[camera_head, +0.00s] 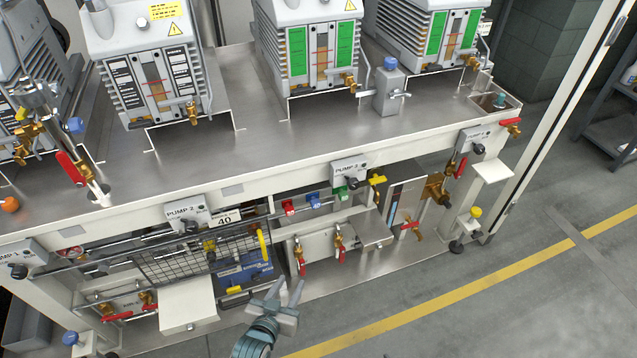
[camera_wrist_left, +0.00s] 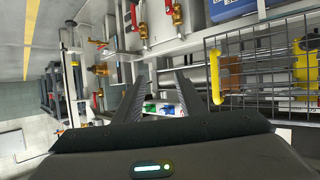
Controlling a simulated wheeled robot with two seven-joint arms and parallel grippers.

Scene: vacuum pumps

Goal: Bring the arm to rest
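My left gripper (camera_head: 286,292) is at the bottom middle of the head view, in front of the pump bench's lower shelf. Its two fingers are spread apart with nothing between them. It also shows in the left wrist view (camera_wrist_left: 160,92), where both fingers stand open and a white strip with green and blue parts is visible beyond the gap. My left forearm enters from the bottom edge in the head view. My right gripper is not in view.
The steel bench (camera_head: 250,150) carries several vacuum pumps. Below are red-handled valves (camera_head: 301,262), a wire basket (camera_head: 160,265), a blue case (camera_head: 240,272) and a white box (camera_head: 187,305). The floor (camera_head: 480,320) at right is clear, with a yellow line (camera_head: 440,300).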

